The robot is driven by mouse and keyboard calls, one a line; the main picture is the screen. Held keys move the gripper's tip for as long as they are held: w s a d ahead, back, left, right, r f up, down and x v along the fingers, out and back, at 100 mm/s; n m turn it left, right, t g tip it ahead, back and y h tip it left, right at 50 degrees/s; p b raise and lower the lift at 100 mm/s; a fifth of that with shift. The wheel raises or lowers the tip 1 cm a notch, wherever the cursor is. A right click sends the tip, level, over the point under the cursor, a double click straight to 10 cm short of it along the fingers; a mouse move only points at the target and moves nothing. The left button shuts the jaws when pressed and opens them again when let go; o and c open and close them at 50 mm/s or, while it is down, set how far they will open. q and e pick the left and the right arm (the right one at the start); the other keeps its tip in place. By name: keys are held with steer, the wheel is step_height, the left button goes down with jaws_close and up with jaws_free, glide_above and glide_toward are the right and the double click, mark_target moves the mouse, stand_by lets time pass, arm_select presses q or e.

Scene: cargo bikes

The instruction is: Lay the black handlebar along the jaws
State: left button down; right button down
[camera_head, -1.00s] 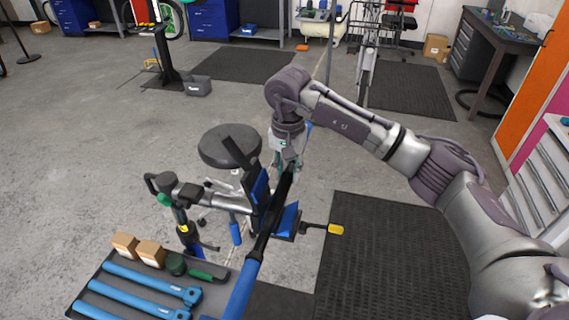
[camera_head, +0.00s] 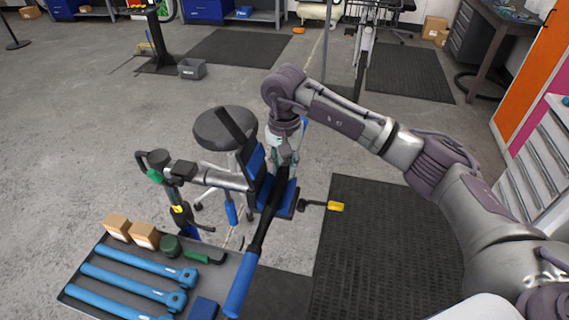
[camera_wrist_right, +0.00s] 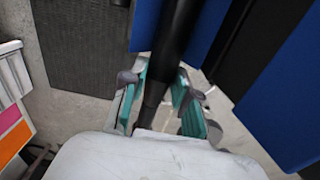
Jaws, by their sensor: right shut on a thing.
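The black handlebar (camera_head: 267,216), with a blue grip at its near end, slants from my right gripper toward the tray. My right gripper (camera_head: 284,158) is shut on its far part. In the right wrist view the bar (camera_wrist_right: 177,35) passes between the teal fingers of the gripper (camera_wrist_right: 157,95). The clamp of the repair stand has blue-faced jaws: a left one (camera_head: 257,166) and a right one (camera_head: 290,195). The bar runs over the gap between them, roughly along their length. Whether it touches them I cannot tell. My left gripper is not in view.
A grey tray (camera_head: 228,268) below holds blue tools (camera_head: 135,282), small cardboard boxes (camera_head: 145,236) and a green-handled item. A round black stool (camera_head: 212,130) stands behind the clamp. A yellow-tipped lever (camera_head: 335,206) sticks out right. Black mats cover open floor.

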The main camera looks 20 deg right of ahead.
steer(key=c, duration=0.8)
jaws_free()
